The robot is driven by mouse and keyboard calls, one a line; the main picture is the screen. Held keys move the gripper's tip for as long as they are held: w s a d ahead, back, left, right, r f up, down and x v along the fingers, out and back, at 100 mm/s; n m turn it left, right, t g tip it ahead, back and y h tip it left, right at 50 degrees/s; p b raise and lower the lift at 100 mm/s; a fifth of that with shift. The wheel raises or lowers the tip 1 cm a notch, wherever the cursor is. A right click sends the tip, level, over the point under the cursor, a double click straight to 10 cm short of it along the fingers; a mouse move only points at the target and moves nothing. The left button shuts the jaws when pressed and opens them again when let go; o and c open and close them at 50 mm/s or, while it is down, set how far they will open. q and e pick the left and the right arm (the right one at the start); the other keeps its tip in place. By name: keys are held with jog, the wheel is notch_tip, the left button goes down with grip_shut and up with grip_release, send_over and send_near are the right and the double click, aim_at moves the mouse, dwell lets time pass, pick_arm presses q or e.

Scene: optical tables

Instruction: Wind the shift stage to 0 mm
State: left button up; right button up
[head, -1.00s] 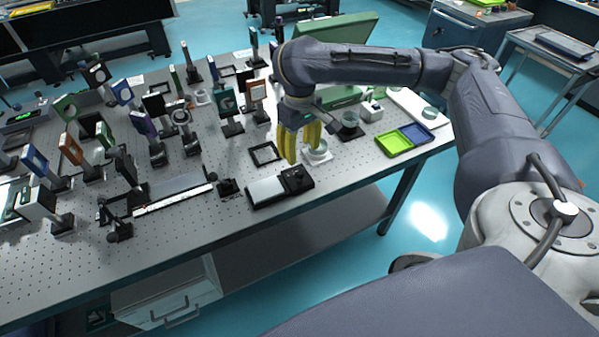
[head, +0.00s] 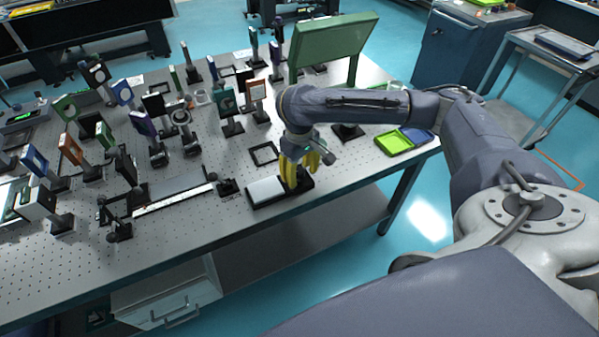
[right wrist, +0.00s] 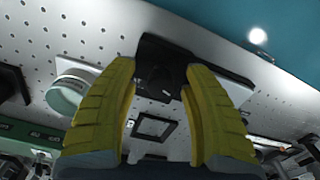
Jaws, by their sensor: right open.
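A low device with a pale silver plate (head: 266,189) and a black end lies near the front edge of the table. I cannot tell for sure that it is the shift stage, and no scale is readable. My right gripper (head: 304,178) is low over its black end, yellow fingers pointing down. In the right wrist view the fingers (right wrist: 160,82) are apart, with a black plate (right wrist: 205,62) and a dark raised part (right wrist: 163,80) beyond and between their tips. I cannot tell whether they touch it. My left gripper is out of view.
A long rail (head: 174,200) with black mounts lies to the left. Several optics on posts crowd the table's left and back. A square black frame (head: 264,153) lies behind the device. A green tray (head: 394,143) and a green board (head: 333,48) are to the right.

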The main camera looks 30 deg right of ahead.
dwell(0.3)
grip_shut()
jog(key=shift+n, duration=0.3)
